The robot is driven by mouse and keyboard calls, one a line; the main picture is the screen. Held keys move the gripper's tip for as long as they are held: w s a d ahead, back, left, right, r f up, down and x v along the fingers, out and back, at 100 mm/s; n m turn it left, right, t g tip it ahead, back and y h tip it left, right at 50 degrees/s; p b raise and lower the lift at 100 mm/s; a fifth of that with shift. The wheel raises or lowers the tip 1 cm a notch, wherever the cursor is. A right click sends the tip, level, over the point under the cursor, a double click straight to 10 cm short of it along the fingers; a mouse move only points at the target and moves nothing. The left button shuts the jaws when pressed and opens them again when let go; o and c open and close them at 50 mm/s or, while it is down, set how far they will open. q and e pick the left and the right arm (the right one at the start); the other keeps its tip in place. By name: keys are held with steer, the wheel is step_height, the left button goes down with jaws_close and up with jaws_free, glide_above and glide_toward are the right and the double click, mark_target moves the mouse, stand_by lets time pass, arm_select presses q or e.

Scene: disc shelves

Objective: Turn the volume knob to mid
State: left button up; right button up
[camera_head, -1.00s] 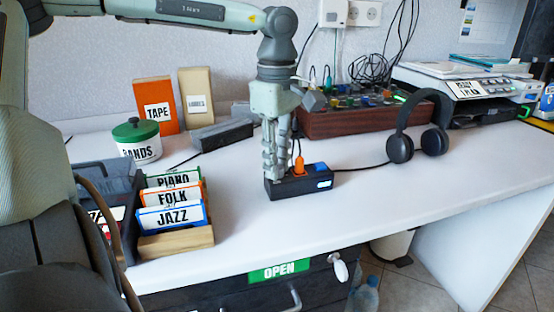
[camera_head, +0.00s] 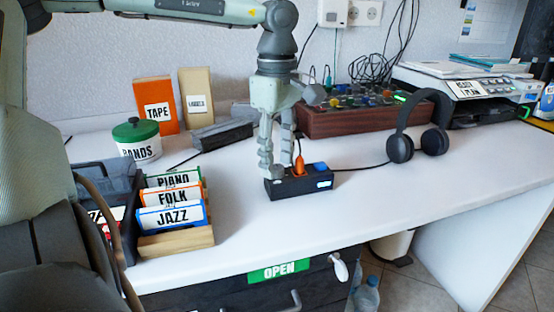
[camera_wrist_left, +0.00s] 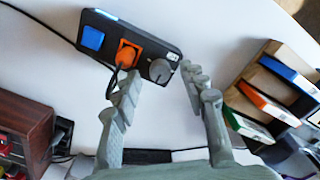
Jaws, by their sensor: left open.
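A small black box (camera_head: 300,186) sits on the white desk, with a lit strip on its front. It carries a grey round knob (camera_wrist_left: 160,70), an orange plug (camera_wrist_left: 127,54) and a blue square (camera_wrist_left: 92,38). My left gripper (camera_head: 276,165) points down over the box's left end, fingers apart and empty. In the wrist view its fingertips (camera_wrist_left: 164,80) lie on either side of the knob, which looks free of both. I cannot tell their exact height above it. The knob's pointer is too small to read. My right gripper is not in view.
A wooden rack (camera_head: 176,240) of labelled disc sleeves stands left of the box. A black cable runs from the box. The desk in front is clear.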

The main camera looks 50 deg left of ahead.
mark_target(277, 166)
arm_select(q)
step_height(277, 166, up, 11)
steer(key=shift+r, duration=0.15)
stand_by(0.7)
